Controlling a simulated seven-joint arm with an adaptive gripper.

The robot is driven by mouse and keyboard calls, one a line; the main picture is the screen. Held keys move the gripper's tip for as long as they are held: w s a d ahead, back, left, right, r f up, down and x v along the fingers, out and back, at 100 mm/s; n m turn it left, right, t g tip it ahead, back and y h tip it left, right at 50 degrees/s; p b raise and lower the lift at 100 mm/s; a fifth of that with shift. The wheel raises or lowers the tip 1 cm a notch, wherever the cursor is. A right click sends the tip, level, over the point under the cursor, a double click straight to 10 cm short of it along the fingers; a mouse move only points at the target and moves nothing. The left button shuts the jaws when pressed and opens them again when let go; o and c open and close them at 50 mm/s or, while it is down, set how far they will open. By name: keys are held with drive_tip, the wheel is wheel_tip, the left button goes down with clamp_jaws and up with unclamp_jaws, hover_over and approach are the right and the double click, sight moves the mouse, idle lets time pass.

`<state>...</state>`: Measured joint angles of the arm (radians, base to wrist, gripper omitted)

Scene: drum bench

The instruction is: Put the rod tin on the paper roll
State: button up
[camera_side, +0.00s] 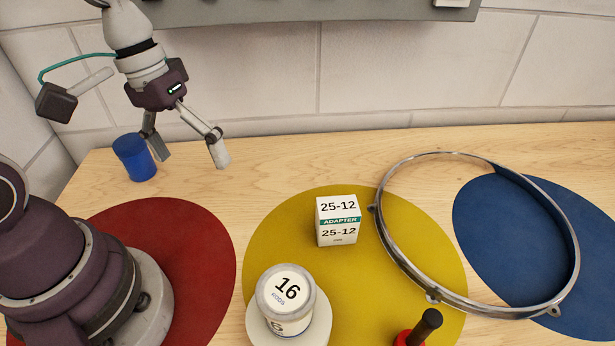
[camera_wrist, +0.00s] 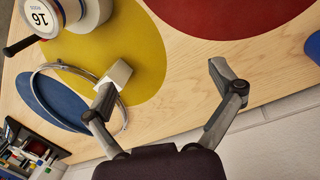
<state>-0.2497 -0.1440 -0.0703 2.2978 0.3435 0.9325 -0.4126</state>
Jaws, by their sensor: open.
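The rod tin (camera_side: 287,290), a pale round tin marked "16 RODS", appears to stand upright on the white paper roll (camera_side: 322,328), whose rim shows around the tin's base. Both are at the bottom of the side view, over the yellow circle. The wrist view also shows the tin (camera_wrist: 38,18) and the roll (camera_wrist: 97,13) at its top left. The roll's lower part is cut off in the side view. My gripper (camera_side: 188,155) is open and empty at the back left, well away from the tin. Its spread fingers also show in the wrist view (camera_wrist: 165,88).
A blue cylinder (camera_side: 134,158) stands close beside my gripper. An adapter box (camera_side: 338,220) is on the yellow circle (camera_side: 275,230). A metal hoop (camera_side: 390,255) lies across the yellow and blue circles. A black-handled red object (camera_side: 427,325) is near the tin. The back middle bench is clear.

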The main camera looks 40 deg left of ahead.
drive_tip(key=r+m+t, duration=0.1)
drive_tip(key=a+r+m+t+y, duration=0.1)
drive_tip(key=r+t, duration=0.1)
drive_tip(key=s+a+r+m+t+y, duration=0.1)
drive_tip(key=r+t, duration=0.1)
drive_tip(key=shift+r+m, duration=0.2)
drive_tip(key=shift+m, duration=0.1)
